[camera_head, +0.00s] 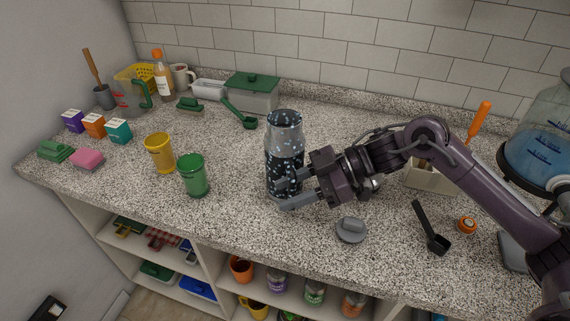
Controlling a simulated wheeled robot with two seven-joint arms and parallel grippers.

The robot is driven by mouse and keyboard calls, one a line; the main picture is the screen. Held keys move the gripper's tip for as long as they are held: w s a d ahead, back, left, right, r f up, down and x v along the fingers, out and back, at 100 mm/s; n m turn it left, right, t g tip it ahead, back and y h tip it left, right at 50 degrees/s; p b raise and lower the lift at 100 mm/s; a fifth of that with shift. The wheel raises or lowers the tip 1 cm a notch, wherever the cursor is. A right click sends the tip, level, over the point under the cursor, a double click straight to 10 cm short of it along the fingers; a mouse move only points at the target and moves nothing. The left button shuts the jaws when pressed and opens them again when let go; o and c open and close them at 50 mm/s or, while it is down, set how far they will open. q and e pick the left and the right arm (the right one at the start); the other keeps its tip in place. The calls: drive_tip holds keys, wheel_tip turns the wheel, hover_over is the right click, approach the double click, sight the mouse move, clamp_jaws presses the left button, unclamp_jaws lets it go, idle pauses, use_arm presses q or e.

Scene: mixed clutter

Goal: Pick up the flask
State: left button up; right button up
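My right gripper (279,195) reaches in from the right, low at the flask's base. Its two fingers are apart and overlap the lower front of the flask in the picture. I cannot tell whether they touch it. Part of the flask's lower body is hidden behind the fingers. My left gripper is not in view.
A grey lid (352,231) lies just right of the gripper. A green cup (193,176) and a yellow cup (160,153) stand left of the flask. A black scoop (432,232) lies at right. A green ladle (242,117) lies behind. The front counter edge is near.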

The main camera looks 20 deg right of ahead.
clamp_jaws()
idle(1.0)
drive_tip(key=shift+w+r, duration=0.1)
drive_tip(key=shift+r, duration=0.05)
